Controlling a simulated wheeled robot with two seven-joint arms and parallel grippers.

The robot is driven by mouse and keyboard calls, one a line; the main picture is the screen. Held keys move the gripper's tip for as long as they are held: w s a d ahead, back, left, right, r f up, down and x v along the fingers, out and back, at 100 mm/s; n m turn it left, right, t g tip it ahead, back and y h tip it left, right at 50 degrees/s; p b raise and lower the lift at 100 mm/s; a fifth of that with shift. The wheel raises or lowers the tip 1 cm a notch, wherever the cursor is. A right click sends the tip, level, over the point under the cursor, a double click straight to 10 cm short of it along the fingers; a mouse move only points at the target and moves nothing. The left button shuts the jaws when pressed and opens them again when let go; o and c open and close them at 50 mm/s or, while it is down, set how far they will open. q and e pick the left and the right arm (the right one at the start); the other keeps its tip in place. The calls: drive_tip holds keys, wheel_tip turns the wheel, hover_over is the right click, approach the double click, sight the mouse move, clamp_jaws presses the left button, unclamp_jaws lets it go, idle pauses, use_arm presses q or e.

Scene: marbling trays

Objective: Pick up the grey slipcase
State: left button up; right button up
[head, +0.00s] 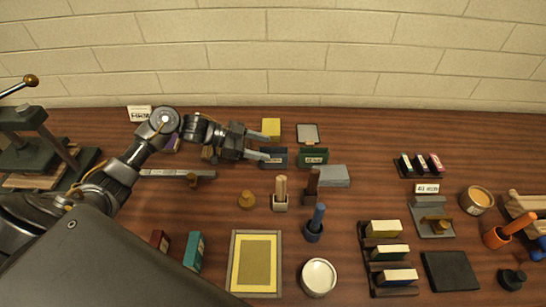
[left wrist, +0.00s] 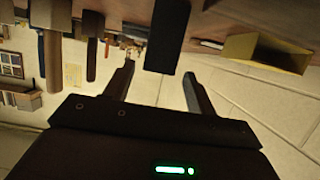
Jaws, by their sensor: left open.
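A grey box (head: 330,176), the best match for the grey slipcase, lies on the brown table right of the middle. A green labelled box (head: 313,157) stands just behind it, and a dark blue labelled box (head: 272,159) stands left of that. My left gripper (head: 268,145) reaches in from the left, open, its fingers pointing right beside the dark blue box. In the left wrist view its fingers (left wrist: 156,88) are apart, with a dark block (left wrist: 164,35) beyond the gap; I see nothing gripped. I cannot pick out the grey box there. My right gripper is out of view.
A yellow box (head: 271,127) and a flat grey-topped piece (head: 308,133) stand behind the gripper. Wooden-handled tools (head: 281,187) and a blue-handled tool (head: 316,220) stand in front. A brick wall (head: 300,55) rises behind.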

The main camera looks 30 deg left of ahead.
sight(273, 151)
use_arm(q)
drive_tip(key=p+x, duration=0.1)
drive_tip(key=x, duration=0.3)
drive_tip(key=shift+s+d, duration=0.15)
drive_tip(key=shift+d, duration=0.05)
drive_tip(key=shift+c, duration=0.5)
drive_tip(key=c, duration=1)
